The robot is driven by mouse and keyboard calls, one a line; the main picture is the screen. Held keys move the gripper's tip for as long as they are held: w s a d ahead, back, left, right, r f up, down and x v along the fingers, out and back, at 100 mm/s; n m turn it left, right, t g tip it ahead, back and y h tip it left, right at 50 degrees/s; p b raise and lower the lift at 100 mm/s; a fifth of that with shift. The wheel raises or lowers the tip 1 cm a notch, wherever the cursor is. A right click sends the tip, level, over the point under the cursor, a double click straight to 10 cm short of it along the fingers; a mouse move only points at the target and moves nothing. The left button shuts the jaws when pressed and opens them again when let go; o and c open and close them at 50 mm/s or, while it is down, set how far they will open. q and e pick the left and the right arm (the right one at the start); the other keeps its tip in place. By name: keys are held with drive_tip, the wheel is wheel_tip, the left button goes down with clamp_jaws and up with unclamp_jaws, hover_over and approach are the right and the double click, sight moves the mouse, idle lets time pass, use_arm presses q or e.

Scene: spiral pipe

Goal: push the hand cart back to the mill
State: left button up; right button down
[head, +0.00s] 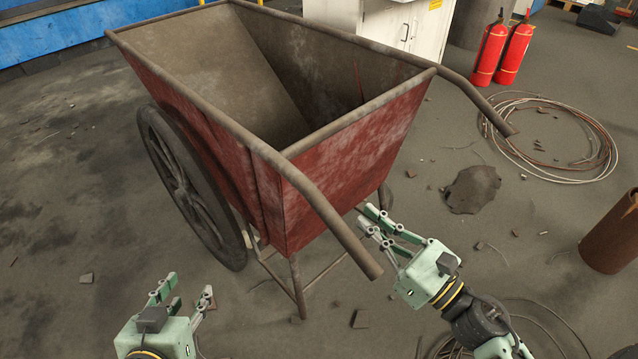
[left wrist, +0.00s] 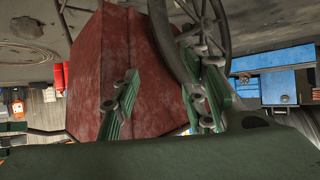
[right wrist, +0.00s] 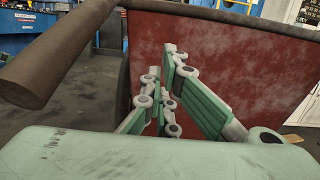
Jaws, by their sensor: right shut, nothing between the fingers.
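The red hand cart (head: 345,165) stands empty with its near end toward me; its left handle (head: 345,235) and right handle (head: 480,100) stick out toward me. My left gripper (head: 189,286) is open and empty, low and left of the left handle; in the left wrist view its fingers are apart before the cart's red body (left wrist: 85,70). My right gripper (head: 369,218) is shut and empty, just right of the left handle's end, between the two handles. In the right wrist view the handle (right wrist: 45,60) lies left of the fingers (right wrist: 165,75). I cannot identify the mill.
A spoked wheel (head: 190,190) is on the cart's left side. Two red fire extinguishers (head: 503,50), a cable coil (head: 605,150) and a dark floor patch (head: 472,188) lie to the right. A rusty pipe (head: 612,235) stands at the right edge. Floor at left is mostly clear.

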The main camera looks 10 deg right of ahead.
sight(309, 170)
drive_tip(key=p+x, duration=0.2)
drive_tip(key=x, duration=1)
drive_tip(key=shift+w+a+r, duration=0.15)
drive_tip(key=shift+w, duration=0.05)
use_arm(q)
drive_tip(key=s+a+f+g+y, duration=0.1)
drive_tip(key=s+a+f+g, duration=0.2)
drive_tip(key=s+f+g, duration=0.2)
drive_tip(key=shift+s+f, duration=0.6)
drive_tip(key=shift+s, duration=1)
use_arm(e)
drive_tip(key=shift+w+a, duration=0.4)
drive_tip(key=shift+w, duration=0.15)
use_arm(q)
drive_tip(key=shift+w, duration=0.1)
use_arm(e)
drive_tip(key=shift+w, duration=0.1)
